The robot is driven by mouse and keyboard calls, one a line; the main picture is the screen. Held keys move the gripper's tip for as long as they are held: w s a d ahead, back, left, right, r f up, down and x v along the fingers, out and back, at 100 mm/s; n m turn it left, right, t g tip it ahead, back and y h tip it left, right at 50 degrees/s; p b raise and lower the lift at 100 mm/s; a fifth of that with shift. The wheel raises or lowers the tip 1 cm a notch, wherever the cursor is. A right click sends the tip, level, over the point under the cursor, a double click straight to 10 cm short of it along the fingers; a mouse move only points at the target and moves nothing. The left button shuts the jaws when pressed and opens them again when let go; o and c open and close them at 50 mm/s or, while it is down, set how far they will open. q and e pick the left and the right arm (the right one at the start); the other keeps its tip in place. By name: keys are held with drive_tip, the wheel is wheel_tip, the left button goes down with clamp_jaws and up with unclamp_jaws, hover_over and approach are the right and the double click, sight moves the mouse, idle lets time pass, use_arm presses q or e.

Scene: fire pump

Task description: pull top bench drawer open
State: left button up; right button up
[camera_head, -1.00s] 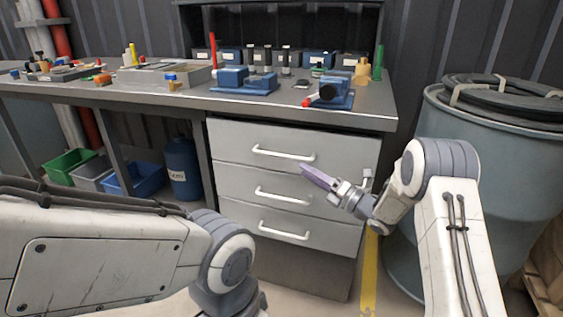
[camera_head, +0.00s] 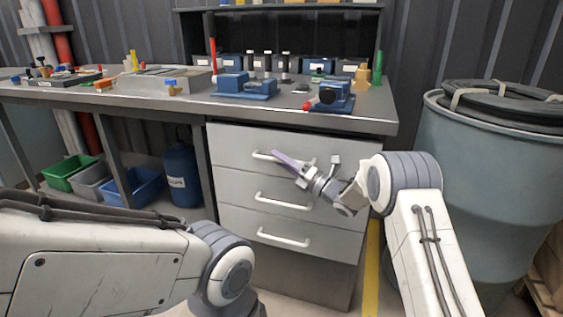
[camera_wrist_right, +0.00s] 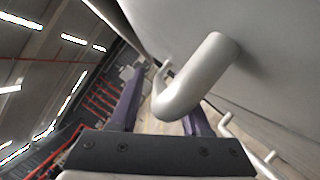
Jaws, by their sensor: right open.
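The top bench drawer (camera_head: 235,143) is a grey front with a white bar handle (camera_head: 262,155), flush with the drawers below. My right gripper (camera_head: 281,158) is at this handle, its purple fingers overlapping the bar in the head view. In the right wrist view, the handle (camera_wrist_right: 200,80) looms close. My open right gripper (camera_wrist_right: 160,105) has one purple finger on each side of the bar, with gaps visible. Part of the handle is hidden behind the fingers in the head view. My left gripper is out of the picture; only the left arm shows.
Two lower drawers (camera_head: 235,187) with similar handles sit beneath. The benchtop (camera_head: 375,122) above carries blue vises and small parts. A large blue-grey drum (camera_head: 490,170) stands right of the bench. Bins and a blue container (camera_head: 182,172) are under the left side. Floor in front is partly visible.

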clamp_jaws()
idle(1.3)
